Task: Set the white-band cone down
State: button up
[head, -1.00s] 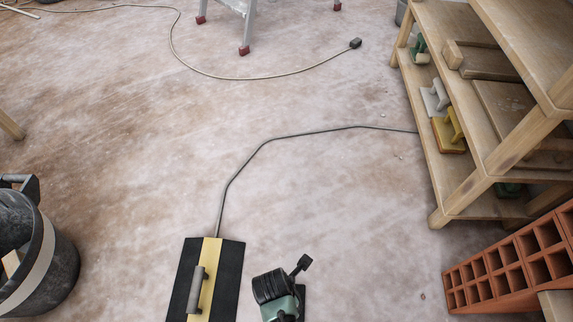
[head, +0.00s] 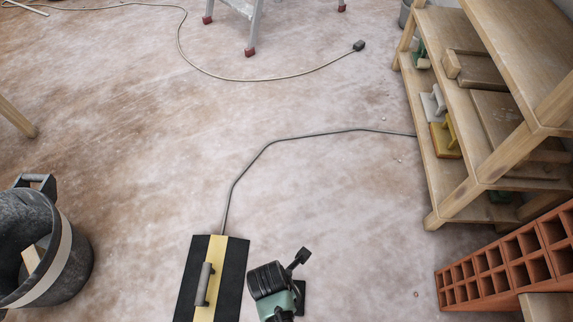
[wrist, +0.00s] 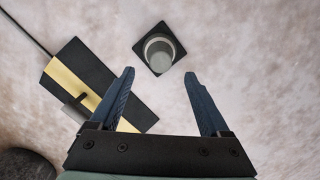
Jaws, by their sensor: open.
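In the wrist view the cone (wrist: 159,52) is seen from above and appears upright on the floor. It has a square black base and a pale grey-white body narrowing toward the camera. My gripper (wrist: 158,76) is open, with its two blue fingers apart. The cone shows between and beyond the fingertips, with nothing held. I cannot tell how far below the fingertips it is. In the head view my arm hides most or all of the cone.
A black board with a yellow stripe and grey handle (head: 187,283) lies left of my arm, beside a cable (head: 262,150). A dark bucket (head: 78,262) stands at left. Shelving (head: 480,150) and red hollow bricks (head: 497,262) are at right.

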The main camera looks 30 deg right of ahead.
jog(key=r, duration=0.1)
jog(key=r+p, duration=0.1)
jog(key=r, duration=0.2)
jog(key=shift+s+a+p, duration=0.1)
jog(key=shift+a+p, duration=0.2)
jog(key=shift+p, duration=0.1)
